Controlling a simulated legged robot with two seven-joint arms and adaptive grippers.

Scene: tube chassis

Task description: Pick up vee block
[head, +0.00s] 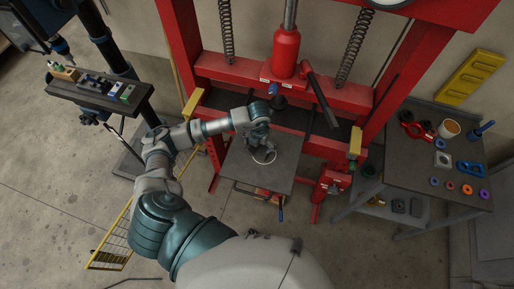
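I cannot surely pick out the vee block; small blocks lie in several places. A grey block with a round hole (442,159) sits on the right bench. My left gripper (263,154) is over the small dark table in front of the red press, close to a white ring (264,155) on or just above its top. The gripper is small and dark here, so I cannot tell whether its fingers are open or hold anything. My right gripper is not in view.
The red press (285,55) stands behind the small dark table (238,173). The right bench (405,165) carries red clamps, a cup and coloured rings. At left, a dark drill table (90,94) carries several small blocks.

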